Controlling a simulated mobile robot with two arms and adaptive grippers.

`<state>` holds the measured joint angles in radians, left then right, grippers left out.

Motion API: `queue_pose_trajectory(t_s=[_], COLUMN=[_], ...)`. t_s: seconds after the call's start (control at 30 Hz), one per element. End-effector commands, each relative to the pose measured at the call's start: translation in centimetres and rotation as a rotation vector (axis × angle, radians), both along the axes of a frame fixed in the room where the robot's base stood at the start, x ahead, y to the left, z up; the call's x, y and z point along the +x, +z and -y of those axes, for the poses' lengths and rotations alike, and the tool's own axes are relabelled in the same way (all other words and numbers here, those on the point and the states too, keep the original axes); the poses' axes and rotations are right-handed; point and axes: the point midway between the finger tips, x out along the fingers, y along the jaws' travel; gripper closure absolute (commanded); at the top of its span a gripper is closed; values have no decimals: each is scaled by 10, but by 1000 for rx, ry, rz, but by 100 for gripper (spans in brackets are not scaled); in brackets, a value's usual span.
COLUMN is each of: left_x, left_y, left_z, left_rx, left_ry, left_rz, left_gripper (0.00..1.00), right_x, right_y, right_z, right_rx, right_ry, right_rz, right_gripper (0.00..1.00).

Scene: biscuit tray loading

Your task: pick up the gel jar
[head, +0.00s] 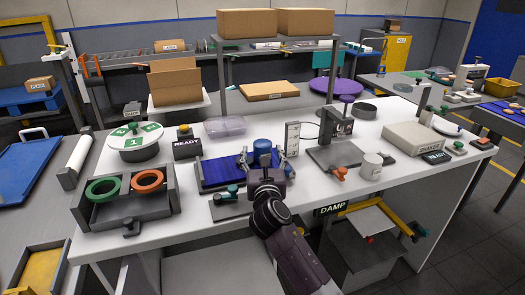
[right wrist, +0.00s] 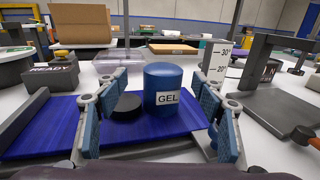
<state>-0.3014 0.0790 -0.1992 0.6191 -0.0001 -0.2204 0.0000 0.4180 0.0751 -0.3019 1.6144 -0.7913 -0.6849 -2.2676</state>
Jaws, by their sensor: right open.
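The gel jar (head: 262,146) is a blue cylinder. In the right wrist view the jar (right wrist: 162,80) stands upright with a white GEL label facing me, on a dark blue ribbed surface (right wrist: 50,125). My right gripper (head: 264,158) is open, with one finger to each side of the jar. In the right wrist view its fingers (right wrist: 163,105) show clear gaps to the jar on both sides, and the jar appears slightly beyond or between the tips. A flat black disc (right wrist: 126,108) lies close to the jar's left. My left gripper is not in view.
A READY block (head: 186,145) stands left of the blue surface (head: 212,174). An upright scale (head: 292,138) and a dark stand (head: 335,155) are close on the right. A holder with green and orange rings (head: 124,212) is at the front left. A white cup (head: 371,166) stands farther right.

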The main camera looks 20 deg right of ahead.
Motion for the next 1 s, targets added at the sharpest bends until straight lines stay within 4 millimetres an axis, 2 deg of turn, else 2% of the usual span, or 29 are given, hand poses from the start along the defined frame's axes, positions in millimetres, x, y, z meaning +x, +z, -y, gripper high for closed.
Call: queue_pose_trajectory(t_s=[0.17,0.4,0.57,0.7,1.0], left_x=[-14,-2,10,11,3], left_y=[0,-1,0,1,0], left_z=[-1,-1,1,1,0], left_rx=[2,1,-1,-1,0], left_ry=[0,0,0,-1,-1], left_rz=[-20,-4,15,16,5], left_gripper=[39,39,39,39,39], right_x=[20,46,50,50,49], right_y=[2,2,2,2,2], right_z=[8,15,16,16,16], right_rx=[1,1,0,0,0], right_ry=[-2,-1,0,0,0], right_rz=[-1,-2,-1,-1,-1], right_gripper=[38,38,38,38,70])
